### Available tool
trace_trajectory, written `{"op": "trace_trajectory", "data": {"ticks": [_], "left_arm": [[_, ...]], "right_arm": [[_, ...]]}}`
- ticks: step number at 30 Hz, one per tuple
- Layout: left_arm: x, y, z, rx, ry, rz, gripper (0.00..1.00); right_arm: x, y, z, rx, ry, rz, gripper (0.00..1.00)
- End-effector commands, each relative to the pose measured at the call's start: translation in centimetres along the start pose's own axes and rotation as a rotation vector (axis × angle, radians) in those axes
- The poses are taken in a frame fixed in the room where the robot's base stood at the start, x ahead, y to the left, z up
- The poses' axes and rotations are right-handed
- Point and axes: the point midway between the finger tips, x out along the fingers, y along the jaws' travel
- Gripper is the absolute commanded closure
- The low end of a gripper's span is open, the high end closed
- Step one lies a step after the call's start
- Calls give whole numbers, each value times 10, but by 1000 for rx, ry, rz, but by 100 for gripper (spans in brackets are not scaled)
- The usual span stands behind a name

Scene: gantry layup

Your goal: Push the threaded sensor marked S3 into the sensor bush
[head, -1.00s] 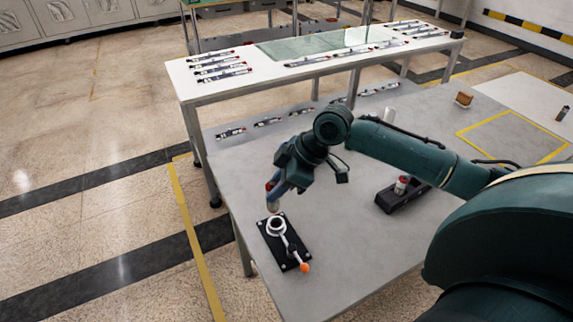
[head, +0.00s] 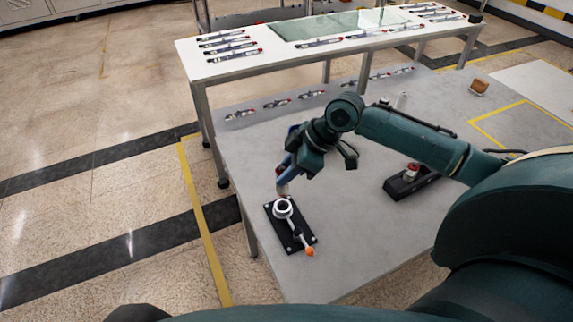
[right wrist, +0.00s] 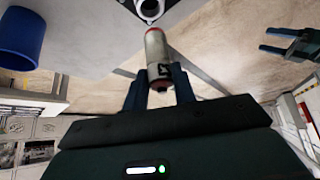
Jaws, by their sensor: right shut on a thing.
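My right gripper (head: 284,172) is shut on a threaded sensor, a pale metal cylinder with red end bands, which shows clearly in the right wrist view (right wrist: 158,55). A dark mark on its side is turned and only partly readable. The sensor bush (head: 282,206) is a light ring on a black base plate (head: 295,236). In the head view the sensor's lower end is close to the bush's far rim; contact cannot be told. The bush also shows at the top of the right wrist view (right wrist: 150,8). My left gripper (right wrist: 268,40) appears open and empty there.
A lever with an orange knob (head: 309,252) lies along the plate. A black holder (head: 400,188) with a red-topped part (head: 411,171) stands to the right. A white table (head: 190,60) with several tools stands behind. The grey tabletop (head: 350,235) between plate and holder is clear.

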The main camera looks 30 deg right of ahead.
Motion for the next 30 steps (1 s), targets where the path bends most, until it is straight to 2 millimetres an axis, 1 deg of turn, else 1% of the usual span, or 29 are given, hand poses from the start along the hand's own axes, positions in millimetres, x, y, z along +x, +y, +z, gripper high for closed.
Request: {"op": "trace_trajectory", "data": {"ticks": [1,6,12,21,30], "left_arm": [[3,0,0,0,7,0,22],[7,0,-4,-1,30,3,22],[8,4,-11,2,53,13,22],[6,5,-12,12,57,19,22],[4,6,-6,10,46,21,22]], "right_arm": [[6,0,4,1,0,0,99],[21,0,13,0,1,1,99],[33,0,21,0,2,0,99],[35,0,22,0,2,1,99],[35,0,22,0,2,1,99]]}}
